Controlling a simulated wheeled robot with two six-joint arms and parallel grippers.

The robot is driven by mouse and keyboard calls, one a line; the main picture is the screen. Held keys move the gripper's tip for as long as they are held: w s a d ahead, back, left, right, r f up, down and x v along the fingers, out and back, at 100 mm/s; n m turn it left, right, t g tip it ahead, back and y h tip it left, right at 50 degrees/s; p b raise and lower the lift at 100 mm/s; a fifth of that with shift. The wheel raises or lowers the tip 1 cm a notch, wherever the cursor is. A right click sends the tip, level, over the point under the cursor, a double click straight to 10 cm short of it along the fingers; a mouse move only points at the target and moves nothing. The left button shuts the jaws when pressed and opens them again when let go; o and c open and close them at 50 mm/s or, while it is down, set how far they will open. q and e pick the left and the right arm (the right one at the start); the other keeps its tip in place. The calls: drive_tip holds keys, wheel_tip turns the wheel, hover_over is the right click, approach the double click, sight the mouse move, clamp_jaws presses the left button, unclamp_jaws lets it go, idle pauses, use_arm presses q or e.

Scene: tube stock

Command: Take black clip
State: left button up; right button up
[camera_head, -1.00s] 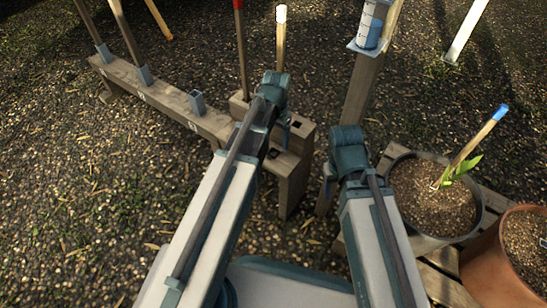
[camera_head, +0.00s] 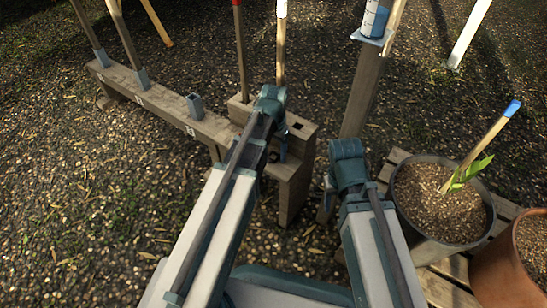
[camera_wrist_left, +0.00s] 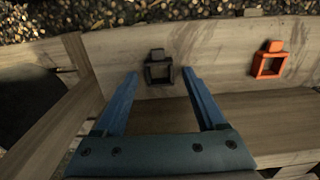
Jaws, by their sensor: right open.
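The black clip (camera_wrist_left: 158,70) is a small square frame with a block on top, against a wooden board in the left wrist view. My left gripper (camera_wrist_left: 160,75) is open, its two blue fingers on either side of the clip with gaps showing; it is not gripped. In the head view, my left gripper (camera_head: 284,148) is mostly hidden behind its wrist, at the wooden stand. My right gripper (camera_head: 328,184) is mostly hidden by its own wrist, right of the stand. The clip cannot be made out in the head view.
An orange clip (camera_wrist_left: 268,62) is on the same board to the right. The wooden stand (camera_head: 296,185) holds upright poles. A wooden rail (camera_head: 155,98) with sockets runs left. A post (camera_head: 362,90) stands behind; a dark pot (camera_head: 480,232) and terracotta pot (camera_head: 505,275) are right.

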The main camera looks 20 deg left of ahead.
use_arm(q)
clamp_jaws()
drive_tip(key=shift+r, duration=0.1)
use_arm(e)
drive_tip(key=shift+r, duration=0.1)
